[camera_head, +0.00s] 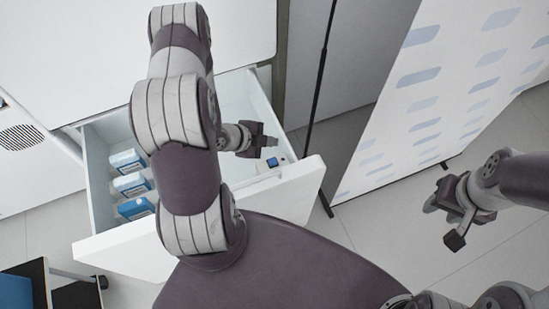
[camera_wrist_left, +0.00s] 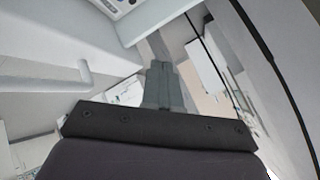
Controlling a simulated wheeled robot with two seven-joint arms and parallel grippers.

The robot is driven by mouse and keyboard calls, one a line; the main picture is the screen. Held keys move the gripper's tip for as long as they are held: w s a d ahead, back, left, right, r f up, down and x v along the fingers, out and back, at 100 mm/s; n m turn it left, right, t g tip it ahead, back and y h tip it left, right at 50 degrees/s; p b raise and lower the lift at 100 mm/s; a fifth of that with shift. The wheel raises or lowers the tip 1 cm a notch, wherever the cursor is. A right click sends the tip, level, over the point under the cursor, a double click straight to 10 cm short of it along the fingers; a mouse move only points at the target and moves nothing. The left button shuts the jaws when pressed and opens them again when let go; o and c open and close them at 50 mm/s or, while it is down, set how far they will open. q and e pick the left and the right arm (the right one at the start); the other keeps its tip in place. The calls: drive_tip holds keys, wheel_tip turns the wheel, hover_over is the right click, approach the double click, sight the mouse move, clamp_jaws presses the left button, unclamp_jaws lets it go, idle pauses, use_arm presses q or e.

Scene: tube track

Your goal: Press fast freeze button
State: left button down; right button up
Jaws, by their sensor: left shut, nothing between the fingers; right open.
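An open white drawer (camera_head: 130,245) shows in the head view. A small control panel (camera_head: 272,163) with a blue part is set at its right, near the front wall. In the left wrist view a panel with small round buttons (camera_wrist_left: 122,4) is cut off by the top edge; I cannot tell which button is fast freeze. My left gripper (camera_head: 269,141) is shut and empty, just behind the panel in the head view and apart from it in the picture. Its closed fingers (camera_wrist_left: 161,80) show in the wrist view. My right gripper (camera_head: 442,219) is open and empty, off to the right.
Several blue-and-white boxes (camera_head: 132,184) lie in the drawer's left part. A thin black pole (camera_head: 320,75) stands behind the drawer's right side. A white panel with blue marks (camera_head: 430,90) stands at the right. Pale floor (camera_head: 390,240) is clear between drawer and right gripper.

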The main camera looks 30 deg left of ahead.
sight(270, 163)
use_arm(q)
wheel_tip(270, 163, down, 9)
drive_tip(key=b, duration=0.8)
drive_tip(key=shift+w, duration=0.1)
idle(1.7)
drive_tip(key=shift+f, duration=0.4)
